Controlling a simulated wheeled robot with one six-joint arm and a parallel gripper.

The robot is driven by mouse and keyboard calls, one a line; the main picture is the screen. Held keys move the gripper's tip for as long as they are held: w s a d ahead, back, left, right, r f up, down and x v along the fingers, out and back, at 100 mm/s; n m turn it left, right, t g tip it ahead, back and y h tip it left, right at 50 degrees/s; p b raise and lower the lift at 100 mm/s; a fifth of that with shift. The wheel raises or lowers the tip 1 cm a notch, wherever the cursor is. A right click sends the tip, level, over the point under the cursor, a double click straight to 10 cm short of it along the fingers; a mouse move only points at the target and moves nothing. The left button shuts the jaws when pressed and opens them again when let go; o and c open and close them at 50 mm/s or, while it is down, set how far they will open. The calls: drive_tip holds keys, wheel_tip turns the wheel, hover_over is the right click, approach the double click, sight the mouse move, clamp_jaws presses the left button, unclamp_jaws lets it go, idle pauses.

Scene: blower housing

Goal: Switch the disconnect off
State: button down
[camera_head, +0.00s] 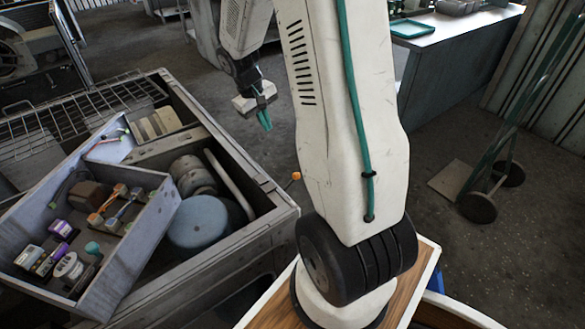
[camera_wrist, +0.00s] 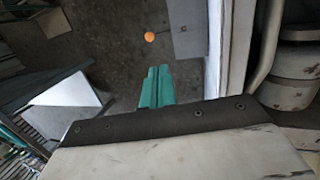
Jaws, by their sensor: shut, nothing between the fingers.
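My gripper (camera_head: 265,120) hangs in the air at the upper middle of the head view, over the floor beyond the bin. Its two teal fingers (camera_wrist: 157,72) are closed together and hold nothing. An orange ball knob (camera_head: 296,176) shows at the edge of my arm, near the bin's right corner. An orange knob also shows in the wrist view (camera_wrist: 150,37), past the fingertips and apart from them, beside a flat grey panel (camera_wrist: 190,30). This may be the disconnect's handle. The disconnect's body and its switch position cannot be made out.
A large grey bin (camera_head: 285,190) with round parts stands at left. A tilted tray (camera_head: 165,205) of small parts rests across it, near a wire rack (camera_head: 60,125). A hand truck (camera_head: 490,175) stands at right, before a counter (camera_head: 455,40). Open floor lies between.

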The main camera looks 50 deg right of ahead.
hover_over(295, 173)
drive_tip(key=w+a, duration=0.3)
drive_tip(key=w, duration=0.1)
wheel_tip(295, 173, down, 11)
drive_tip(key=shift+s+a+r+g, duration=0.15)
drive_tip(key=shift+s+r+g, duration=0.1)
drive_tip(key=shift+g, duration=0.15)
drive_tip(key=x, duration=1.4)
drive_tip(key=shift+a+f, duration=0.1)
